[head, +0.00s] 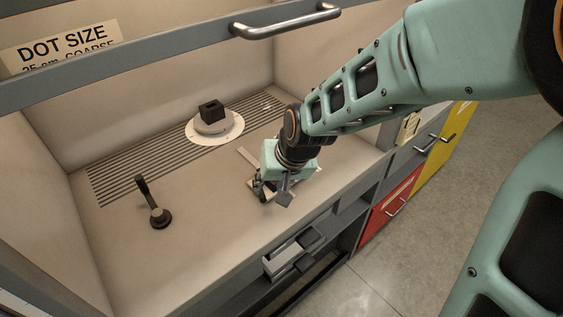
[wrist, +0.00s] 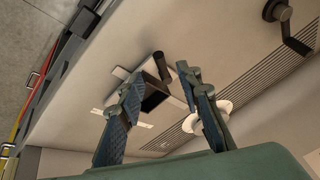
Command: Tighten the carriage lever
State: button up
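My gripper (head: 272,190) is low over the front middle of the bay floor in the head view. In the wrist view its two blue-grey fingers (wrist: 160,80) are spread apart. A short dark handle with a rounded end (wrist: 162,66) shows between the fingertips, beside a dark block (wrist: 154,98) on a pale plate (wrist: 122,73). I cannot tell whether a finger touches the handle. In the head view my gripper mostly hides these parts. A separate black lever on a round base (head: 159,216) stands at the left; it also shows in the wrist view (wrist: 281,13).
A white disc (head: 231,132) bearing a black block (head: 212,111) sits on the slotted grille (head: 125,183) at the back. A raised sash with a metal handle (head: 285,21) crosses above. A grey bracket (head: 290,256) protrudes at the front edge. The floor around the left lever is clear.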

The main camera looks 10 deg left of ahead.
aim_at(264, 197)
jog(key=b+x, duration=0.1)
jog(key=x, duration=0.9)
jog(key=shift+b, duration=0.35)
jog(key=shift+c, duration=0.3)
grip_shut()
